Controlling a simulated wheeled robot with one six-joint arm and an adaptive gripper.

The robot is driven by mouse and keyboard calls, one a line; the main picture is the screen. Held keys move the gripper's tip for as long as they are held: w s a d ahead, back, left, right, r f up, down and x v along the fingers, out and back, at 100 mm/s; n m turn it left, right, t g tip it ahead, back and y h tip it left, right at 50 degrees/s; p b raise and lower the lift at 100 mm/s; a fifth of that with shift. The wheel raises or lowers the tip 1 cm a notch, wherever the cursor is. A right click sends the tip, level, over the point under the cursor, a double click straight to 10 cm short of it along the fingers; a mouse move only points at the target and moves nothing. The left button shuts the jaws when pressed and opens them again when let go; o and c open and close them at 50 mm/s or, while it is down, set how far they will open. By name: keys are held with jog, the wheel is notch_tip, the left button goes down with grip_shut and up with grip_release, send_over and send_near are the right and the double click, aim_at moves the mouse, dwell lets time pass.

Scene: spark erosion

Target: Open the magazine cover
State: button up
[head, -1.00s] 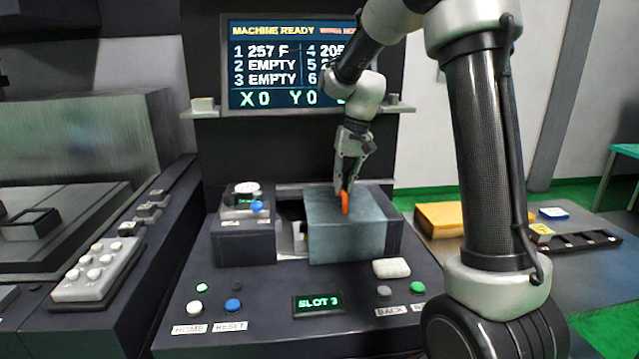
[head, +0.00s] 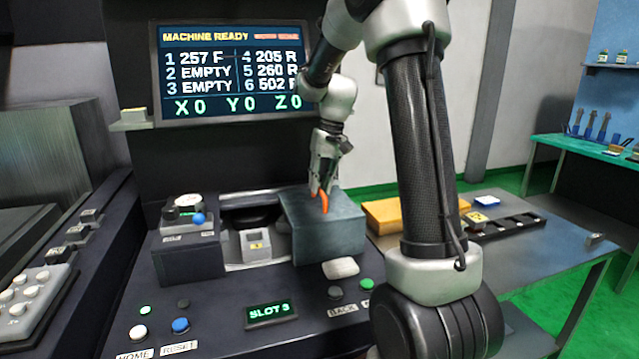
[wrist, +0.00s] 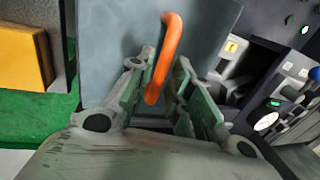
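The magazine cover (head: 322,237) is a blue-grey box-shaped lid on the dark machine console, with an upright orange handle (wrist: 167,50) on it. In the head view it sits at the right end of the magazine. To its left, the magazine opening (head: 240,225) is uncovered and shows a pale holder (head: 256,245) with a small yellow label. My gripper (head: 323,188) reaches down from above to the handle.
A dark block with a blue knob (head: 198,219) stands left of the opening. Console buttons and a SLOT 3 display (head: 272,313) lie in front. A screen (head: 232,75) hangs behind. At right, a side table (head: 540,262) holds a yellow box (head: 392,215) and a black tray (head: 505,228).

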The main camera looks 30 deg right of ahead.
jog(key=shift+o, duration=0.4)
notch_tip(320, 180, up, 12)
jog(key=d, duration=0.2)
jog(key=shift+s+d, duration=0.15)
jog(key=shift+s, duration=0.1)
jog(key=shift+w+f, duration=0.1)
jog(key=s+a+f+n+t+h, duration=0.1)
jog(key=s+a+f+t, duration=0.1)
jog(key=s, duration=1.1)
jog(key=s+a+f+n+t+h, duration=0.1)
jog(key=s+a, duration=0.3)
jog(key=s, duration=1)
jog(key=shift+s+f+t, duration=0.15)
jog(key=shift+f+t, duration=0.35)
jog(key=shift+f, duration=0.25)
jog(key=shift+d, duration=0.15)
